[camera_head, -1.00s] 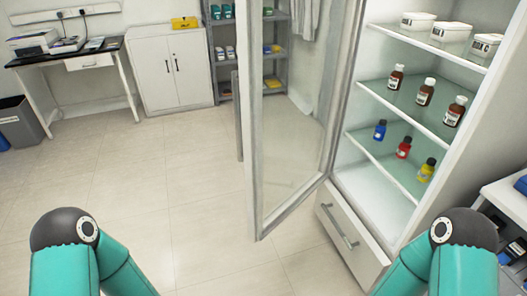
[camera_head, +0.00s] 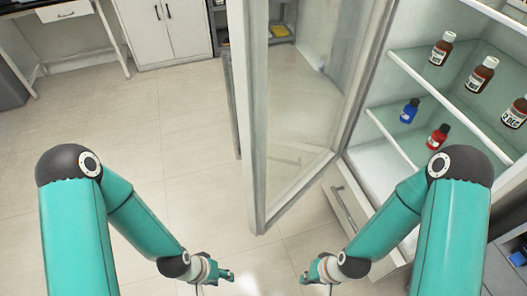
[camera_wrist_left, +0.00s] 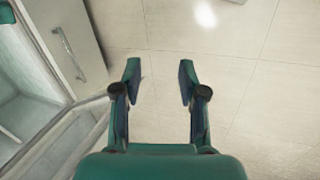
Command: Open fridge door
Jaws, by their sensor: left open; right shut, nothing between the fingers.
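The fridge door (camera_head: 252,130) is a glass panel in a grey frame, and it stands swung wide open from the fridge. Its handle (camera_head: 231,105) is a grey vertical bar on the door's left side. The fridge (camera_head: 419,118) stands at the right with its shelves exposed. My left gripper (camera_head: 229,276) is low in front of the door, apart from it. In the left wrist view (camera_wrist_left: 158,82) its two fingers are spread with only floor between them. My right gripper (camera_head: 305,277) is low, below the fridge drawer, shut and empty.
Brown bottles (camera_head: 481,74) and small blue and red bottles (camera_head: 409,111) stand on the fridge shelves. A drawer (camera_head: 349,202) with a handle is under the compartment. A white cabinet (camera_head: 160,30) and a desk (camera_head: 62,15) stand at the back. The floor at left is clear.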

